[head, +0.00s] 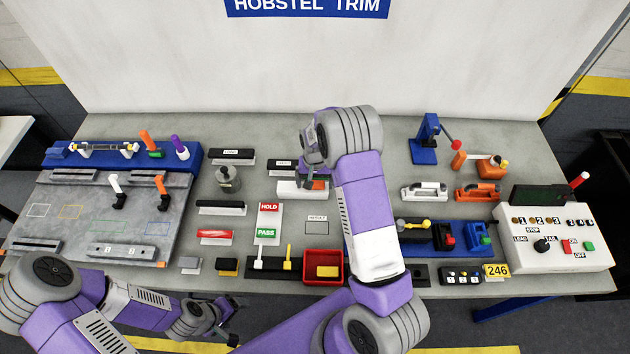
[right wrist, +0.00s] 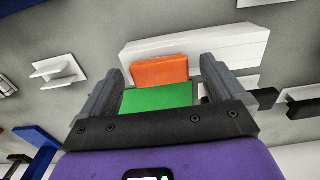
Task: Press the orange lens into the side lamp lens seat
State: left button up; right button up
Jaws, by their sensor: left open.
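The orange lens (right wrist: 160,71) shows in the right wrist view as an orange block with a green block (right wrist: 157,97) on its near side. My left gripper (head: 222,322) is open and empty at the table's front edge.
A HOLD/PASS card (head: 267,222) and a red bin (head: 323,266) are in front of the housing. A dark metal weight (head: 228,178) stands to its left. White and orange blocks (head: 477,192) and a control box (head: 553,238) are at the right.

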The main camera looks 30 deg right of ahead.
aim_at(315, 184)
notch_tip(315, 184, up, 8)
jog(key=shift+f, duration=0.2)
dwell(0.4)
jog(key=shift+c, duration=0.3)
